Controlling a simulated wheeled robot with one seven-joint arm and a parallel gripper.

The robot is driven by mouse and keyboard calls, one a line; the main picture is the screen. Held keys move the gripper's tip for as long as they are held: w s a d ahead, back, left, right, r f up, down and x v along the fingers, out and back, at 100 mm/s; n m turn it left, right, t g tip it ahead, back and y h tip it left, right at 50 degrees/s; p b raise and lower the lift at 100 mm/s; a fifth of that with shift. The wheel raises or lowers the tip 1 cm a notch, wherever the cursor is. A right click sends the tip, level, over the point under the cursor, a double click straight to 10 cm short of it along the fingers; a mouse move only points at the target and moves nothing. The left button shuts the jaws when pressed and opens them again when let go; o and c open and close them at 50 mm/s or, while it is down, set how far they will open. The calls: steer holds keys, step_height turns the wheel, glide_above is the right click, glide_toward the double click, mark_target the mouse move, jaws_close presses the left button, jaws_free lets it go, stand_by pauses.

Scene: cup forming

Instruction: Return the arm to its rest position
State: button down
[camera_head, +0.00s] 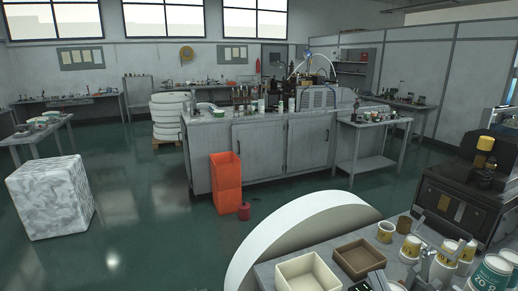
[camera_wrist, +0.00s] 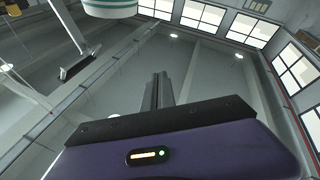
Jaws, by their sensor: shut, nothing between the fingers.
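My gripper (camera_wrist: 158,85) shows in the wrist view, its grey fingers together with nothing between them. Its purple housing fills the bottom of that view, with a small lit indicator. Behind the fingers are the ceiling, beams and windows. In the head view I cannot clearly make out my gripper. Part of a white round object with a teal band (camera_wrist: 110,8) shows at the top of the wrist view, apart from the fingers.
In the head view, a cream tray (camera_head: 308,272) and a brown tray (camera_head: 358,258) lie on the near table. Cups (camera_head: 386,232) crowd its right side beside a dark machine (camera_head: 455,208). A large white round shape (camera_head: 290,232) stands behind the table. Open green floor (camera_head: 125,205) lies left.

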steer(key=s+f+m+g+h+b, duration=0.1)
steer(key=s+f+m+g, duration=0.1)
steer(key=s+f, duration=0.8)
steer(key=s+d+f+m+g+h+b, duration=0.1)
steer(key=s+f+g, duration=0.4)
steer(key=s+f, duration=0.6)
steer(key=s+m+b, duration=0.1)
steer(key=s+m, duration=0.1)
steer(key=s, duration=0.6)
steer(key=shift+s, duration=0.3)
stand_by(0.5)
